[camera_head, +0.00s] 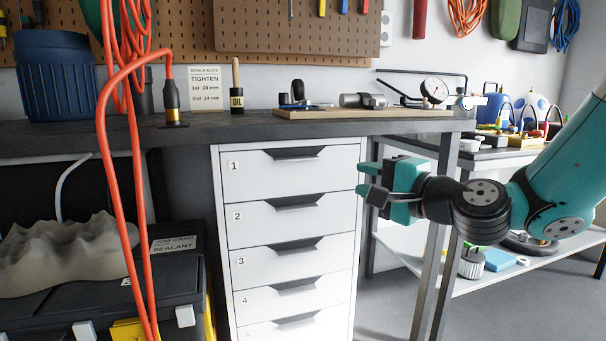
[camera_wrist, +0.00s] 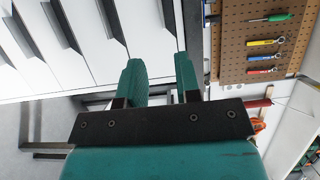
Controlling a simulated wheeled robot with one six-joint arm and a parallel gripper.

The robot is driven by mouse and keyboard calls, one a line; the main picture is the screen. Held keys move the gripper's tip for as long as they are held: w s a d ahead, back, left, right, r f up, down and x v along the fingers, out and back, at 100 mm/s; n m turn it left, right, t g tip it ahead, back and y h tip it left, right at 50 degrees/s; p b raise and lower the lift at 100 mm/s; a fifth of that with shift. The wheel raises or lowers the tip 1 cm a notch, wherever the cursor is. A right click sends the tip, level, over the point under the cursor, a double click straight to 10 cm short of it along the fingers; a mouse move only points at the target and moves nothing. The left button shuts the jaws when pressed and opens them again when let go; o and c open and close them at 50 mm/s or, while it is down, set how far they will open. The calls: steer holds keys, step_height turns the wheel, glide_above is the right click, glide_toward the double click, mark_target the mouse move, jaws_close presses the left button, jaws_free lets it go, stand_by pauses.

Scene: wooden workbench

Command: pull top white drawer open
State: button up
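The top white drawer (camera_head: 262,177), marked 1, is the highest in a white drawer unit under the workbench. Its front looks flush with the drawers below, and it has a dark recessed handle (camera_head: 294,153) along its upper edge. My gripper (camera_head: 362,178) is to the right of the drawer unit, at about the height of the top drawer, with its fingers pointing left. In the wrist view my gripper (camera_wrist: 160,75) has its two teal fingers apart with nothing between them. The white drawer fronts and dark handle recesses also show there at upper left, turned sideways.
Lower drawers (camera_head: 262,216) are stacked beneath. A grey table leg (camera_head: 430,270) stands right of the unit, below my gripper. The dark bench top (camera_head: 240,130) carries tools on a board. An orange hose (camera_head: 110,180) and black cases (camera_head: 170,270) are at left.

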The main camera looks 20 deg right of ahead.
steer(key=w+r+p, duration=0.1)
steer(key=p, duration=1.5)
glide_toward(300, 160)
steer(key=x, duration=0.8)
steer(key=shift+w+r, duration=0.1)
steer(key=shift+w+a, duration=0.15)
steer(key=shift+w, duration=0.2)
steer(key=shift+c, duration=0.5)
jaws_close()
